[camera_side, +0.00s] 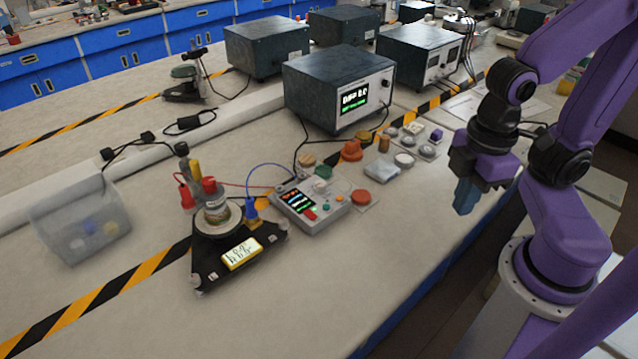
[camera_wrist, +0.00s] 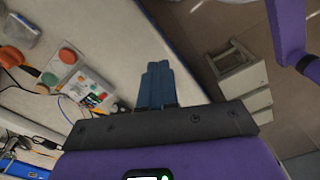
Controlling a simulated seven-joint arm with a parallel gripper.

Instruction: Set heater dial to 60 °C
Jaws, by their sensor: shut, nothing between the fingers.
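My gripper (camera_side: 465,203) hangs over the right edge of the bench, its blue fingers pointing down, shut and empty. In the wrist view the two fingers (camera_wrist: 158,85) lie together. No dial is clearly marked as the heater's, and I cannot read 60 °C anywhere. A dark box with a lit display (camera_side: 340,90) has a small knob on its front. A grey control unit (camera_side: 308,205) with a small screen and coloured buttons sits nearer, left of my gripper; it also shows in the wrist view (camera_wrist: 92,88). My gripper touches neither.
A black three-cornered stand (camera_side: 235,265) with coloured plugs and a yellow display is left of the control unit. A clear bin (camera_side: 78,220) stands at far left. Several small pucks and dishes (camera_side: 404,160) lie near my gripper. Cables cross the bench. The front bench surface is clear.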

